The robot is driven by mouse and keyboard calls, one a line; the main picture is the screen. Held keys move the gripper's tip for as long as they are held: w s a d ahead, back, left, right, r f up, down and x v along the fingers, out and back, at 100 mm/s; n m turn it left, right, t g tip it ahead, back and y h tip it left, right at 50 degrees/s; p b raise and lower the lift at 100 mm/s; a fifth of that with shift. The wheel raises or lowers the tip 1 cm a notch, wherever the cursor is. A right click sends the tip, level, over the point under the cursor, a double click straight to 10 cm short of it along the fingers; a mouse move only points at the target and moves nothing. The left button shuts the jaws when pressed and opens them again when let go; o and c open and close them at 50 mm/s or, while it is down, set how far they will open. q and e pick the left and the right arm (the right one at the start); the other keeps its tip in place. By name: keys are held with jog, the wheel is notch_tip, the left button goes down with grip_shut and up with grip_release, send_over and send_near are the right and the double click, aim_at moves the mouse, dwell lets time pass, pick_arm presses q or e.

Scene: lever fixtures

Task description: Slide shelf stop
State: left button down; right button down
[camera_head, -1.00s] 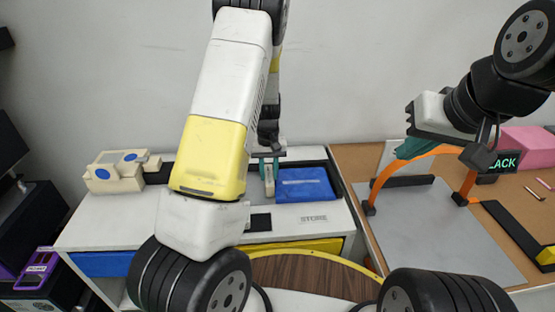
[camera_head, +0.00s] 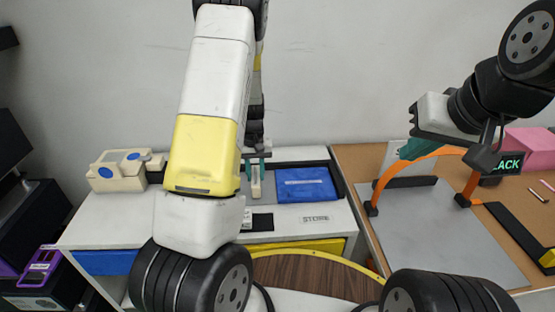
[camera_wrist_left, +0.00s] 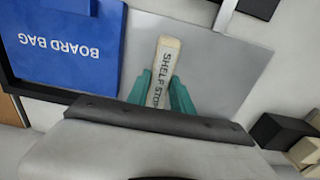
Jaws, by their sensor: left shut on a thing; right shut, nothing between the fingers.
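The shelf stop (camera_head: 256,187) is a small cream block in a grey-floored recess of the white cabinet top. In the left wrist view the shelf stop (camera_wrist_left: 165,60) lies upright in the picture, its printed label partly hidden by the fingers. My left gripper (camera_head: 255,167) points down at it, with its teal fingers shut on its sides; the fingers also show in the left wrist view (camera_wrist_left: 160,88). My right gripper (camera_head: 408,150) is shut and empty, above the orange arch at the right.
A blue board bag (camera_head: 305,184) lies right of the stop, in the dark-rimmed recess. A STORE label (camera_head: 314,219) is in front. A cream fixture with blue discs (camera_head: 118,170) stands left. An orange arch (camera_head: 420,161) rises from a grey plate (camera_head: 435,225).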

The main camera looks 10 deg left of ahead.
pick_arm(q)
jog(key=s+a, duration=0.1)
jog(key=a, duration=0.4)
jog(key=s+a, duration=0.2)
jog(key=a, duration=0.4)
jog(key=s+a, duration=0.2)
jog(key=a, duration=0.4)
jog(key=c, duration=1.1)
grip_release()
jog(key=shift+w+r, duration=0.1)
jog(key=shift+r, duration=0.05)
notch_tip(320, 180, up, 8)
jog(key=shift+f, duration=0.25)
